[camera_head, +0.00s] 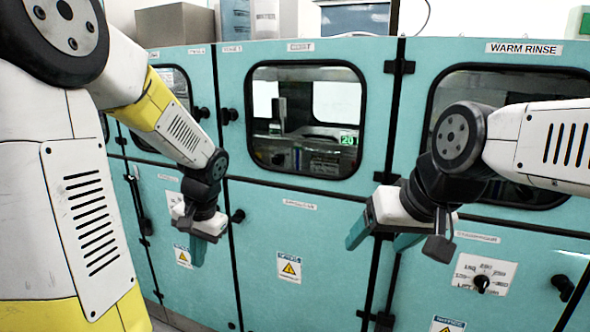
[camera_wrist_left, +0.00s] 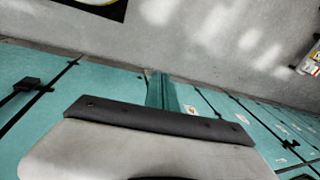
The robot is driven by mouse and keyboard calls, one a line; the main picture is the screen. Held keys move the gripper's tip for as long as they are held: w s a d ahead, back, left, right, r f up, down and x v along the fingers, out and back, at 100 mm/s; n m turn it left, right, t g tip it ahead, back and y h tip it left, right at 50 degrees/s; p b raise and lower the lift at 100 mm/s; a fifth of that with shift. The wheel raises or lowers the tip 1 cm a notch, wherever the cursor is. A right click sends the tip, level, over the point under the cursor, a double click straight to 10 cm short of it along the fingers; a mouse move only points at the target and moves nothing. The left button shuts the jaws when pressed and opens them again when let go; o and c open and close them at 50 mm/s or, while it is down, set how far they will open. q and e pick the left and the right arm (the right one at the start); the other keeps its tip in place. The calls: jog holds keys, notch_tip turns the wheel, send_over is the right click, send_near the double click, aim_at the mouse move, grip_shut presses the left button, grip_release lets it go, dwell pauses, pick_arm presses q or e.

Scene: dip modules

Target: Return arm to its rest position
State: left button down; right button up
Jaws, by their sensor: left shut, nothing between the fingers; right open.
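My left gripper (camera_head: 196,250) hangs in front of the teal cabinets at the left of the head view, pointing down. Its fingers are shut together with nothing between them. In the left wrist view its teal fingers (camera_wrist_left: 161,91) show as one narrow piece beyond the dark edge of the gripper body. My right gripper (camera_head: 380,238) is right of centre in the head view, also pointing down. Its teal fingers are spread apart and nothing shows between them.
A row of teal cabinets (camera_head: 285,240) with windowed upper doors stands behind both grippers. One is labelled WARM RINSE (camera_head: 523,48). Grey floor (camera_wrist_left: 225,50) shows in the left wrist view.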

pick_arm(q)
jog(key=s+d+r+n+t+h, duration=0.2)
jog(key=s+d+r+t+h, duration=0.2)
jog(key=s+d+r, duration=0.4)
jog(key=s+r+t, duration=0.1)
jog(key=s+r, duration=0.3)
jog(key=r, duration=0.1)
jog(key=shift+s+r+n+h, duration=0.15)
jog(key=shift+s+n+h, duration=0.15)
jog(key=shift+d, duration=0.1)
dwell(1.1)
